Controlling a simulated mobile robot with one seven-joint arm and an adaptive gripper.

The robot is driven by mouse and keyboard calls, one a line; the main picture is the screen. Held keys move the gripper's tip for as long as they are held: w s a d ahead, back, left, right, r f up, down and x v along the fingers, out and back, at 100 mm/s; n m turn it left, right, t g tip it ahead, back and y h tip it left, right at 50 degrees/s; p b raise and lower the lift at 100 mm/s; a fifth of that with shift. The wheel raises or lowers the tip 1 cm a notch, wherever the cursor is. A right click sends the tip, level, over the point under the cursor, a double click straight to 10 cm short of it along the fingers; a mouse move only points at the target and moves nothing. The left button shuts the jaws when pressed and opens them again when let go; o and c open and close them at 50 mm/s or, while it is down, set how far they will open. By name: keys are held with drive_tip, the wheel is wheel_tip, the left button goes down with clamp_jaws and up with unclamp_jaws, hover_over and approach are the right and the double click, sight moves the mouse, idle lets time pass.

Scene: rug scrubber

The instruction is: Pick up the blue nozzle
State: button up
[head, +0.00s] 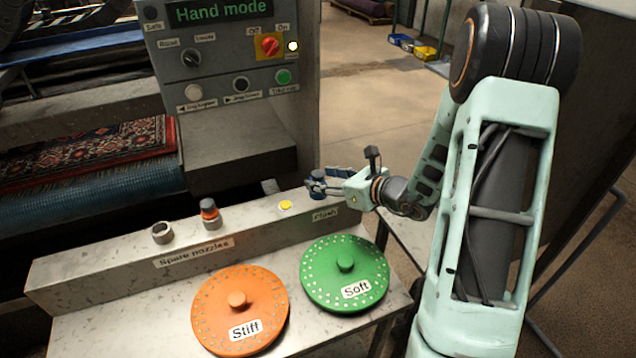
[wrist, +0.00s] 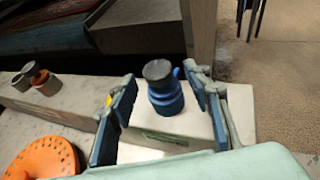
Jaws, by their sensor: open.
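The blue nozzle (wrist: 166,101), with a dark grey top, stands upright on the metal ledge in the wrist view. My gripper (wrist: 160,84) is open, with one blue-padded finger on each side of the nozzle. The left finger is clearly apart from it; the right finger is closer, and I cannot tell whether it touches. In the head view my gripper (head: 330,182) reaches in from the right at the ledge's right end. There the nozzle (head: 316,184) is small and partly hidden by the fingers.
An orange-banded nozzle (head: 210,213) and an empty grey holder (head: 162,233) stand on the ledge (head: 110,262) to the left. A yellow button (head: 285,205) lies nearer. Orange (head: 215,300) and green (head: 330,285) discs lie in front. A control panel (head: 225,55) rises behind.

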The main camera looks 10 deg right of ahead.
drive_tip(key=x, duration=0.2)
drive_tip(key=shift+w+a+f, duration=0.1)
drive_tip(key=shift+w+a, duration=0.05)
drive_tip(key=shift+w, duration=0.05)
clamp_jaws()
